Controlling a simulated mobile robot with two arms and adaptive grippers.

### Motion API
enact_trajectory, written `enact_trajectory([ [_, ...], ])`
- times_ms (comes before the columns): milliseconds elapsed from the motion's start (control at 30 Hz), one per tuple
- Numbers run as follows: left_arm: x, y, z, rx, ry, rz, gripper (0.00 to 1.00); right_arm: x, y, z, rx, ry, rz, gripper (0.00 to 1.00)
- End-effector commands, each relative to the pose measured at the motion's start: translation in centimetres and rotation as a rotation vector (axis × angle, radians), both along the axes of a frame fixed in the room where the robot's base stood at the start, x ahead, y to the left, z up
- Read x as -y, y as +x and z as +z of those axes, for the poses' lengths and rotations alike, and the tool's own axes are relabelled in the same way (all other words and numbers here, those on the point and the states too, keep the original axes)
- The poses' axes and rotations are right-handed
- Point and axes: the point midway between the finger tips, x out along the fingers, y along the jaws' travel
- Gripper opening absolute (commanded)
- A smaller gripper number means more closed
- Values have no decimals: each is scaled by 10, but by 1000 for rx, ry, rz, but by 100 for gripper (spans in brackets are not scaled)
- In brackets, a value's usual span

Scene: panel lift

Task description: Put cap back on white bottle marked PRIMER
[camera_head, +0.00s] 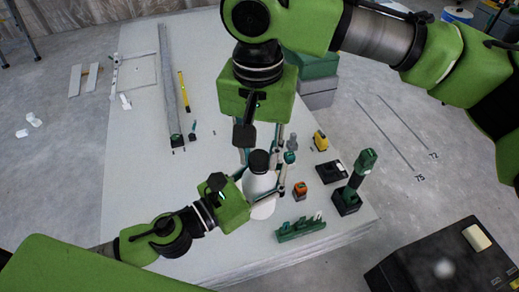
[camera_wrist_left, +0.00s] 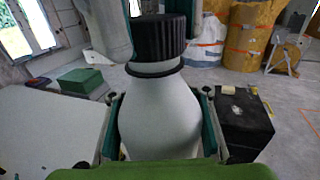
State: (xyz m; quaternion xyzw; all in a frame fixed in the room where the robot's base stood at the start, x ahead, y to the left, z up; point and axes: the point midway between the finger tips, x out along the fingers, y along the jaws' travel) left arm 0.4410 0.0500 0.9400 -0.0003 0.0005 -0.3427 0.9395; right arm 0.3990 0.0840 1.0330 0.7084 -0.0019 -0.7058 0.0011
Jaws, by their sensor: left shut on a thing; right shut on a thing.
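The white bottle (camera_head: 260,186) stands upright near the front of the table, with no marking legible. My left gripper (camera_head: 266,194) is shut on its body; the left wrist view shows a finger on each side of the bottle (camera_wrist_left: 160,120). The ribbed black cap (camera_head: 259,160) is at the bottle's top. In the left wrist view the cap (camera_wrist_left: 158,38) is over the neck, above a dark ring, and I cannot tell whether it is screwed down. My right gripper (camera_head: 262,152) points down from above and is shut on the cap, its fingers at either side.
Right of the bottle are an orange-topped item (camera_head: 300,189), a black tray (camera_head: 331,171), a green tool (camera_head: 357,180) and a green rack (camera_head: 300,229). A yellow item (camera_head: 320,141) stands behind. A long rail (camera_head: 170,90) lies at left; the table's left front is clear.

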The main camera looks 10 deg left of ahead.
Motion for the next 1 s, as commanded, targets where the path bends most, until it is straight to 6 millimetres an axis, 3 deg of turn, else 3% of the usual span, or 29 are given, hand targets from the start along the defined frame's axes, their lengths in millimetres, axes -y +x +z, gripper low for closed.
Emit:
enact_trajectory([
  [600, 1, -1, 1, 1, 0, -2, 0, -3, 2, 0, 3, 6, -1191, 17],
  [800, 1, -1, 1, 1, 0, -3, 0, -3, 3, 0, 4, 6, -1355, 17],
  [1000, 1, -1, 1, 1, 0, -3, 0, -3, 3, 0, 5, 7, -1366, 17],
])
